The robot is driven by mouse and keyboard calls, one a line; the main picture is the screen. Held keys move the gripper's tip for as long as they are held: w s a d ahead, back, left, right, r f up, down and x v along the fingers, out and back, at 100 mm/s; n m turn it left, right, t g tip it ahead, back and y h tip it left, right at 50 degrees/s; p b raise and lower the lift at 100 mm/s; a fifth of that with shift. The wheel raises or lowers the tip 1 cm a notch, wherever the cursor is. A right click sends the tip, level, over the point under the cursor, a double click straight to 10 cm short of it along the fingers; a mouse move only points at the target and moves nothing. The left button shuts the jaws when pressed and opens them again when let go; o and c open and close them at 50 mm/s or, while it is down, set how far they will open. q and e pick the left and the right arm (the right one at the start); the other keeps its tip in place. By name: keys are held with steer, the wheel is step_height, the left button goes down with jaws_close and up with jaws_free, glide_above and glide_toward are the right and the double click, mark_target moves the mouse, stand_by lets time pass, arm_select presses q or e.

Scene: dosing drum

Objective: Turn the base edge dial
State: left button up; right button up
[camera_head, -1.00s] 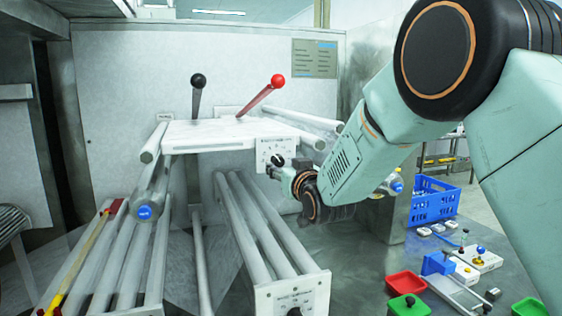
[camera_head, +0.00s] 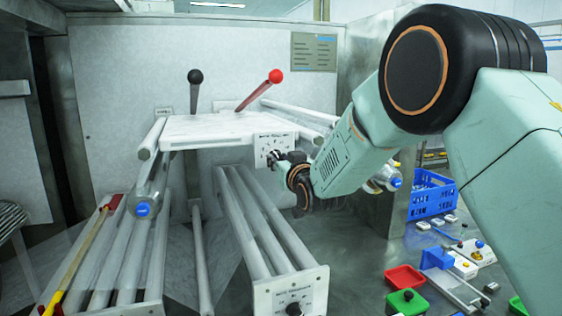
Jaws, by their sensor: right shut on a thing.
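A white base plate (camera_head: 228,132) carries a labelled panel (camera_head: 262,147) on its front right edge. A small dark dial sits on this panel, mostly hidden by my right gripper (camera_head: 278,159). My right arm comes in from the right, and the gripper is shut on the dial at the panel face. The dial's pointer angle cannot be made out. A second dark dial (camera_head: 294,308) is on the end plate of the lower rollers, apart from the gripper. My left gripper is not in view.
A black-knobbed lever (camera_head: 195,78) and a red-knobbed lever (camera_head: 274,77) stand behind the plate. Rollers run below and beside it. A blue crate (camera_head: 430,194), a red tray (camera_head: 404,278) and a green tray (camera_head: 407,302) lie at right.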

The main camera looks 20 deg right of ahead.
jaws_close()
steer(key=shift+n+b, duration=0.3)
steer(key=shift+b, duration=0.2)
steer(key=o, duration=0.7)
jaws_free()
steer(key=shift+c, duration=0.2)
steer(key=s, duration=1.2)
steer(key=shift+d, duration=0.2)
